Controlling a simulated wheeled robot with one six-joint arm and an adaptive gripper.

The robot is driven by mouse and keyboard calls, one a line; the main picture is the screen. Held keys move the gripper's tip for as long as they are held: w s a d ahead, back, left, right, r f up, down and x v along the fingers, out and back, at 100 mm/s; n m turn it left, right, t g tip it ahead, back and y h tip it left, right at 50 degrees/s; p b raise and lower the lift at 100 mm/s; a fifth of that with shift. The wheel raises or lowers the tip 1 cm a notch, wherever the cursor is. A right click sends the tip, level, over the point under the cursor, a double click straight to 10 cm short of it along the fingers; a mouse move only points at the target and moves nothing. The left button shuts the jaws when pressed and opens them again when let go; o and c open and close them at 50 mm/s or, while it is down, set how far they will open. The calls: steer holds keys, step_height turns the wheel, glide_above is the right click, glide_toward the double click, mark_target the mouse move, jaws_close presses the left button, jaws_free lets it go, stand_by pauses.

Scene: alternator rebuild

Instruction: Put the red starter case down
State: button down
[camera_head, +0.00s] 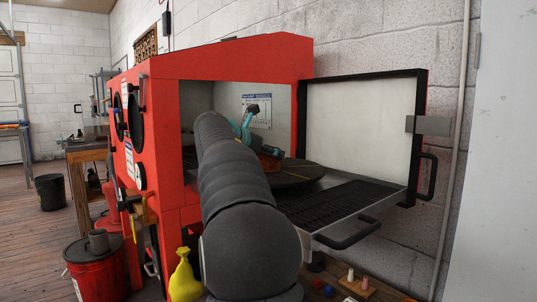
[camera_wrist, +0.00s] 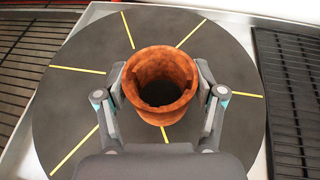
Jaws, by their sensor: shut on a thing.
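The starter case (camera_wrist: 160,63) is a rusty orange-red, hollow, round part with its open end facing the wrist camera. My gripper (camera_wrist: 163,88) is shut on it, one finger on each side. Below it is a dark round turntable (camera_wrist: 75,115) with yellow radial lines. In the head view, a small part of the case (camera_head: 271,151) shows beyond my arm, by the teal parts of my gripper (camera_head: 248,122), at the turntable (camera_head: 308,177) inside a red cabinet (camera_head: 230,58). I cannot tell whether the case touches the turntable. My arm hides much of the turntable.
The cabinet's door (camera_head: 357,135) stands open at the right. A black slatted grate (camera_head: 340,205) and a front handle (camera_head: 348,236) lie beside my arm. A red bucket (camera_head: 95,275) and a yellow bag (camera_head: 184,279) are at lower left.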

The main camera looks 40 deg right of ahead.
steer(key=shift+f, duration=0.15)
steer(key=shift+c, duration=0.7)
jaws_free()
steer(key=v, duration=1.2)
